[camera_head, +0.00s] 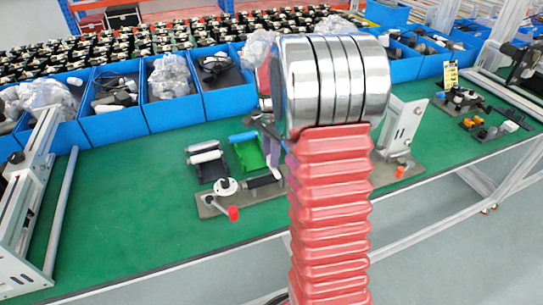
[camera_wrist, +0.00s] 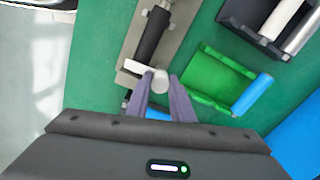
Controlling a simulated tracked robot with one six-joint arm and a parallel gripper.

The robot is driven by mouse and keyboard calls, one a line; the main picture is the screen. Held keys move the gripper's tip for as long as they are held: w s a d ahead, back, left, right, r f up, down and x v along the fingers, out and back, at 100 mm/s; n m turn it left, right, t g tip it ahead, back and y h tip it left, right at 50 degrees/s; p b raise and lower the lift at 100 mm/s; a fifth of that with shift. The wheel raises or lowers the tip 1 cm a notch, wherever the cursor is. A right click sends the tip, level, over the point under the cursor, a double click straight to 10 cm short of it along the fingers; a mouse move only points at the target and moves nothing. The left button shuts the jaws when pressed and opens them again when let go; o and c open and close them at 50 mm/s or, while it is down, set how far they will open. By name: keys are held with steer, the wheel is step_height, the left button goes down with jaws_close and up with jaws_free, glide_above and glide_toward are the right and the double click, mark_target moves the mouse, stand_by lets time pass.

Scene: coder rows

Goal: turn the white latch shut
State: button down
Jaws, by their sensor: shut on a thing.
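The white latch (camera_wrist: 157,80) is a small white piece at the near end of a black roller on a grey metal plate (camera_wrist: 133,48) in the wrist view. My gripper (camera_wrist: 160,84) has its two purple-grey fingers closed on the latch, one on each side. In the head view, my gripper (camera_head: 273,160) reaches down by the right end of the black roller (camera_head: 262,182). There the latch is hidden by my fingers and arm. How far the latch is turned cannot be told.
A white round knob (camera_head: 225,186) with a red-tipped lever (camera_head: 233,213) is on the plate's left end. A green holder with a blue roller (camera_head: 242,136) and a black holder (camera_head: 207,163) stand close behind. Blue bins line the back. The green table's left front is clear.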

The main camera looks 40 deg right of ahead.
steer(key=shift+m, duration=0.4)
steer(key=c, duration=1.5)
jaws_free()
steer(key=shift+c, duration=0.2)
step_height(320, 180, up, 14)
steer(key=shift+f, duration=0.15)
